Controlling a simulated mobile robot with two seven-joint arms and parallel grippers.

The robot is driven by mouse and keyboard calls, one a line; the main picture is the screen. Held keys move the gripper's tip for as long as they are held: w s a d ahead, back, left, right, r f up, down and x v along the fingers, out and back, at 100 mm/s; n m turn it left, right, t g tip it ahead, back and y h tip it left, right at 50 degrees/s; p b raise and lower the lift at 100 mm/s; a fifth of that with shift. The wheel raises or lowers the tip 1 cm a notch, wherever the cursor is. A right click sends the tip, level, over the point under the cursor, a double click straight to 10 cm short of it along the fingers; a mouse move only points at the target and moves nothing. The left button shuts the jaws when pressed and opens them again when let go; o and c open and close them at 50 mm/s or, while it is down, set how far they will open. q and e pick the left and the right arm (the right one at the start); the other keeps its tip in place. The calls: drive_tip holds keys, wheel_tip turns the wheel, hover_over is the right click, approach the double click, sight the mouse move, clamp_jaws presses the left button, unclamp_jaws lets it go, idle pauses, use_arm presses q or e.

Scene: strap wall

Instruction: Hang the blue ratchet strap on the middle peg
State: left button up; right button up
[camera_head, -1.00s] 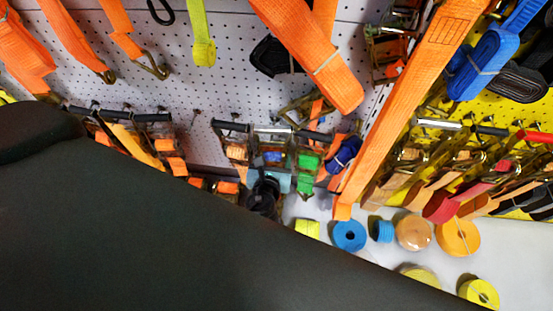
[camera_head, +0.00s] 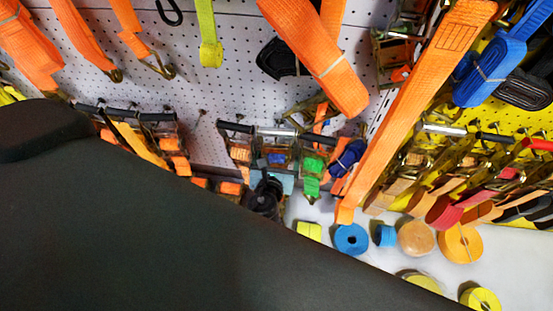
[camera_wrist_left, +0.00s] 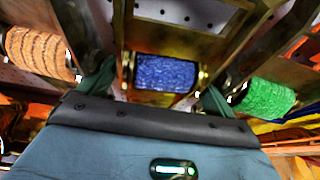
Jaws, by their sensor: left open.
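The blue ratchet strap (camera_head: 277,158) is in the middle of a row at the wall, between a ratchet with an orange roll (camera_head: 240,154) and one with a green roll (camera_head: 313,163). In the left wrist view its blue roll (camera_wrist_left: 165,73) sits in a metal frame straight ahead. My left gripper (camera_head: 272,183) is open just below and in front of it. In the left wrist view its two fingers (camera_wrist_left: 155,92) stand on either side of the blue ratchet's frame. Contact cannot be told. The middle peg cannot be made out. My right gripper is not in view.
The orange roll (camera_wrist_left: 40,50) and green roll (camera_wrist_left: 266,97) are close beside my fingers. A long orange strap (camera_head: 410,115) hangs to the right. Several webbing rolls, one of them blue (camera_head: 351,239), lie on the white surface below. Perforated board (camera_head: 225,85) is behind.

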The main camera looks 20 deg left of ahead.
use_arm(q)
drive_tip(key=shift+s+f, duration=0.1)
drive_tip(key=shift+f, duration=0.1)
drive_tip(key=p+v, duration=0.1)
drive_tip(key=v, duration=0.5)
drive_tip(key=shift+s+r, duration=0.25)
drive_tip(key=shift+s+d+r, duration=0.2)
drive_tip(key=shift+s+r, duration=0.05)
drive_tip(key=shift+s, duration=0.25)
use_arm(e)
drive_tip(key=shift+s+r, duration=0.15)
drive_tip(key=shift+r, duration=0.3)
use_arm(q)
drive_tip(key=s+a+r+n+g+h+p, duration=0.2)
drive_tip(key=s+n+h+p, duration=0.1)
drive_tip(key=s+n, duration=0.9)
drive_tip(key=s+a+r+n+g+h+p, duration=0.2)
drive_tip(key=s+n+p, duration=0.4)
drive_tip(key=s+n, duration=0.6)
drive_tip(key=n, duration=0.6)
drive_tip(key=shift+s+n+h, duration=0.2)
drive_tip(key=shift+n+h, duration=0.2)
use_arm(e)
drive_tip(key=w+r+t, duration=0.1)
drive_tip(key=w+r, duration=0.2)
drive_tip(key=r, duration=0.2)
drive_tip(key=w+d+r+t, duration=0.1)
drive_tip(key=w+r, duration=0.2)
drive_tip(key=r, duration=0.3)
